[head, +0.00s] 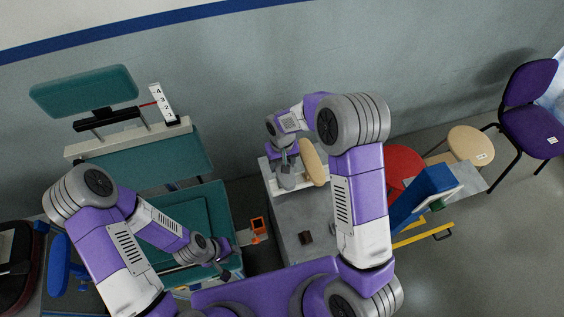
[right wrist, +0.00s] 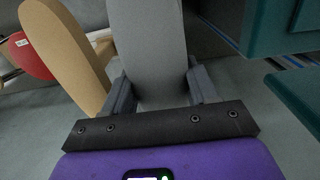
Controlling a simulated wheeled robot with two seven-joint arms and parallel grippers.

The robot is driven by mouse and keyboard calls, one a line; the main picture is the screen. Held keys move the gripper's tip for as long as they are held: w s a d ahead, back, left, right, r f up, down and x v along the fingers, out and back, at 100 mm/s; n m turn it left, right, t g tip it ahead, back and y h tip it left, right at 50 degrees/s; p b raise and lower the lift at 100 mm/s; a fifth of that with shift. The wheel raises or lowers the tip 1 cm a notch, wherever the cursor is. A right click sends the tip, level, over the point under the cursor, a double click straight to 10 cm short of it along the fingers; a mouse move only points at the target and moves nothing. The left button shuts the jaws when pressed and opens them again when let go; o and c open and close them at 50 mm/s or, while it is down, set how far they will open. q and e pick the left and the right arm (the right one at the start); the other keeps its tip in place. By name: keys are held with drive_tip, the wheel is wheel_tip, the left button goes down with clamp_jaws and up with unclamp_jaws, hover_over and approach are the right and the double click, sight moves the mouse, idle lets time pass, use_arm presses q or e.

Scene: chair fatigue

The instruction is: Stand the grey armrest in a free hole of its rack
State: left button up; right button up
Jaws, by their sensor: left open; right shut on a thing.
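My right gripper (head: 287,160) is shut on the grey armrest (right wrist: 150,45), a long pad with a rounded end that fills the space between the fingers in the right wrist view. In the head view the armrest (head: 286,180) shows partly below the gripper, over the pale rack (head: 306,187) at the back of the grey table. A tan armrest (head: 312,162) stands right beside it, and also shows in the right wrist view (right wrist: 65,50). The rack's holes and the grey armrest's lower end cannot be made out. My left gripper (head: 227,270) is open and empty.
The grey table (head: 290,215) carries a small dark brown block (head: 305,238). An orange object (head: 258,228) is at its left. A teal chair-like rig (head: 190,210) fills the left. Red (head: 402,160) and tan (head: 470,145) round seats and a purple chair (head: 530,110) are right.

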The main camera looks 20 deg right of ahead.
use_arm(q)
drive_tip(key=shift+f+b, duration=1.15)
drive_tip(key=shift+f, duration=0.05)
use_arm(e)
drive_tip(key=shift+f, duration=1.5)
drive_tip(key=o, duration=1.1)
use_arm(q)
drive_tip(key=shift+r, duration=0.25)
use_arm(e)
drive_tip(key=shift+r, duration=3.75)
use_arm(q)
drive_tip(key=shift+s, duration=0.1)
use_arm(e)
drive_tip(key=shift+s, duration=0.1)
